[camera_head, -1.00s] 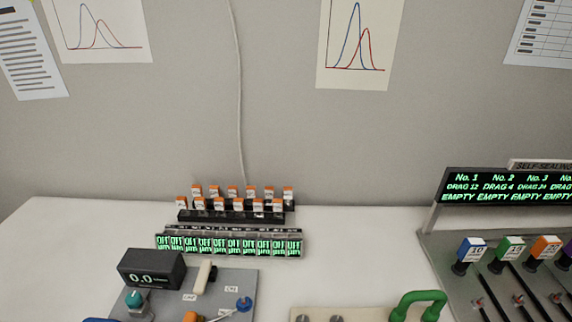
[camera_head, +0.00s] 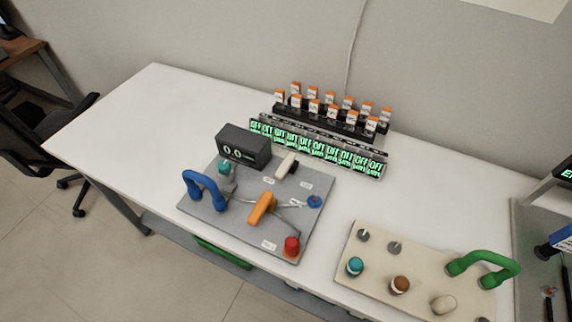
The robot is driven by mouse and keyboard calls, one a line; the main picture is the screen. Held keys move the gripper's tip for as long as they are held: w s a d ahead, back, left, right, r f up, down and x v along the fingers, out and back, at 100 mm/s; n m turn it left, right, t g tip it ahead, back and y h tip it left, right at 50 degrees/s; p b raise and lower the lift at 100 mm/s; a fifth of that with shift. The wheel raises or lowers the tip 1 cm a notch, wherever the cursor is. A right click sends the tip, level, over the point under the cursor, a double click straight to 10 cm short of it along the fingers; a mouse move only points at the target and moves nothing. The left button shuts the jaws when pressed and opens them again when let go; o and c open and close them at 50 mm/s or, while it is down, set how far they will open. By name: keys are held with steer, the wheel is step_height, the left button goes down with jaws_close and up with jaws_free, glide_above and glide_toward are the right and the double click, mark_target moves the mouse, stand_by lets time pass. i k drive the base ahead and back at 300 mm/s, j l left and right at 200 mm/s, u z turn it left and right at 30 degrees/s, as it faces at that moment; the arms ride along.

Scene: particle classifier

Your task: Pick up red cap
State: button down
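A red cap (camera_head: 292,245) sits at the front right corner of a grey panel (camera_head: 224,225) on the white table. It is a small rounded red cylinder, standing upright near the panel's front edge. A small label lies to its left. My gripper is not visible in the head view, so its opening and its distance from the cap cannot be seen.
The grey panel also bears a blue handle (camera_head: 204,189), an orange lever (camera_head: 262,207), a blue knob (camera_head: 315,201) and a black display (camera_head: 243,146). A beige panel (camera_head: 350,244) with a green handle (camera_head: 484,266) stands to the right. The table's left part (camera_head: 142,120) is clear.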

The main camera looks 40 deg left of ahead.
mark_target(291, 242)
steer(key=k+u, duration=0.1)
steer(key=u, duration=0.85)
